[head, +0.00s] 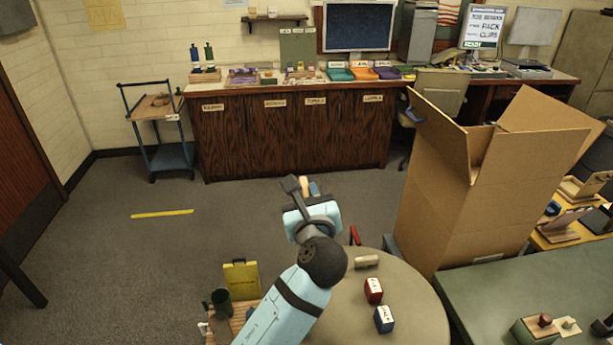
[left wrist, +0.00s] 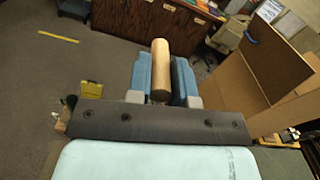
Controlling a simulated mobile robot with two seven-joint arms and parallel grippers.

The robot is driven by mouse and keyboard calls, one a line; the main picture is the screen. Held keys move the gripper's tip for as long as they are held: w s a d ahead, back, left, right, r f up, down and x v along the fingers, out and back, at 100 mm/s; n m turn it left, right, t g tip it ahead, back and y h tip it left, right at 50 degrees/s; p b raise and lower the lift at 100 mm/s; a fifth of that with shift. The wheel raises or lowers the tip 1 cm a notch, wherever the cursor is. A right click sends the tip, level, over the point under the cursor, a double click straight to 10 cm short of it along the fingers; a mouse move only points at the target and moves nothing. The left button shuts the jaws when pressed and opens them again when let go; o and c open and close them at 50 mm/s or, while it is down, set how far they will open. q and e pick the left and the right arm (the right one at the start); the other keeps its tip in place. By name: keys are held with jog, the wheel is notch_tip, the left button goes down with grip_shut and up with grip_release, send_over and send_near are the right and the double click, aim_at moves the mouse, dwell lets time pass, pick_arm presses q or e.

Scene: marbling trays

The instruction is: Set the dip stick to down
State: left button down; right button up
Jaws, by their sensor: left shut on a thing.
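My left gripper (head: 304,188) is raised above the floor beyond the round table, in the middle of the head view. It is shut on a pale wooden rod (left wrist: 160,68), which fits the dip stick. In the left wrist view the rod lies between the two blue fingers, with its rounded end sticking out past them. In the head view only a small tan part of the rod shows. My right gripper is not in view.
The round table (head: 425,310) holds a short wooden cylinder (head: 366,261), a red block (head: 373,290) and a blue block (head: 384,319). A tall open cardboard box (head: 470,205) stands at right. A long cabinet counter (head: 290,130) stands behind, with open floor before it.

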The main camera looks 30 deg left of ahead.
pick_arm(q)
notch_tip(320, 180, down, 27)
jog(key=b, duration=0.8)
jog(key=shift+f+b, duration=0.15)
jog(key=shift+b, duration=0.2)
jog(key=shift+f, duration=0.15)
jog(key=c, duration=1)
grip_release()
jog(key=shift+a, duration=0.1)
